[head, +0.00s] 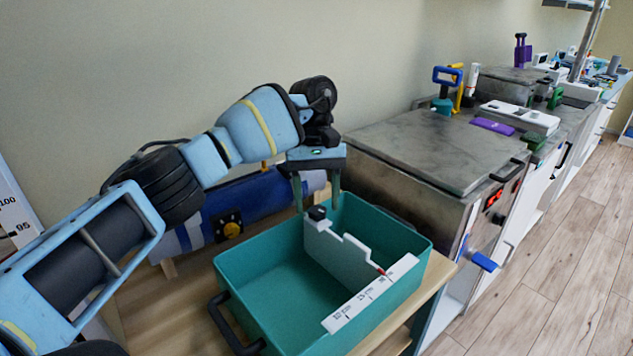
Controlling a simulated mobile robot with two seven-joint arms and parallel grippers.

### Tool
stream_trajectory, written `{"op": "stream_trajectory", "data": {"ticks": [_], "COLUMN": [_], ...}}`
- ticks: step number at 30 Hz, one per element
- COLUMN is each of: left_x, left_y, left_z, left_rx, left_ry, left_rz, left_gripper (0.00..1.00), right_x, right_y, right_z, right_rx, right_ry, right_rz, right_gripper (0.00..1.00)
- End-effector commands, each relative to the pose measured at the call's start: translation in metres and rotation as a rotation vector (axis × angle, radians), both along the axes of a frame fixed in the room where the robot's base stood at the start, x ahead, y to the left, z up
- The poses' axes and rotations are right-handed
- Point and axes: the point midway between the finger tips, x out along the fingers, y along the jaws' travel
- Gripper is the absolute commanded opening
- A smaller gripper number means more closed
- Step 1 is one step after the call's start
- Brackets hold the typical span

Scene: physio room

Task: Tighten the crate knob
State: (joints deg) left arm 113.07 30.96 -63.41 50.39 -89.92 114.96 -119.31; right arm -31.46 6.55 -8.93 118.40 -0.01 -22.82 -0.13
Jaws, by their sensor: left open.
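The teal crate (250,318) stands on a light wooden surface. A red tip (381,270) on the panel is close to a white marked strip (350,307) across the crate's right side. My left gripper (317,205) points down over the crate's back part, fingers apart. The knob appears between or just below the fingertips; I cannot tell whether they touch it. My right gripper is not in view.
A blue roll-like object (240,208) lies behind the crate, against the wall. A grey metal cabinet (430,150) with a red display and blue lever (483,261) stands close at the right. The crate's black handle (232,328) sticks out in front. The crate floor looks empty.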

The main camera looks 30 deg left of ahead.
Motion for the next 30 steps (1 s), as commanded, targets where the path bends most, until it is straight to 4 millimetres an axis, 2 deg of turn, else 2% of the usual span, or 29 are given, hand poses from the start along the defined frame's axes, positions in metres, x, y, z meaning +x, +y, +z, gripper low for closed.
{"op": "stream_trajectory", "data": {"ticks": [11, 21, 30], "left_x": [0.015, 0.021, 0.022], "left_y": [0.011, 0.016, 0.017], "left_z": [0.049, 0.066, 0.068], "left_rx": [0.002, 0.000, 0.000], "left_ry": [-0.005, -0.001, -0.002], "left_rz": [0.003, 0.000, -0.001], "left_gripper": [0.53, 0.53, 0.53], "right_x": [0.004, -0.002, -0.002], "right_y": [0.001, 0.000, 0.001], "right_z": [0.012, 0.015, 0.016], "right_rx": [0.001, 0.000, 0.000], "right_ry": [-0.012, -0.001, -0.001], "right_rz": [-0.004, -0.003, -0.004], "right_gripper": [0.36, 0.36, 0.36]}}
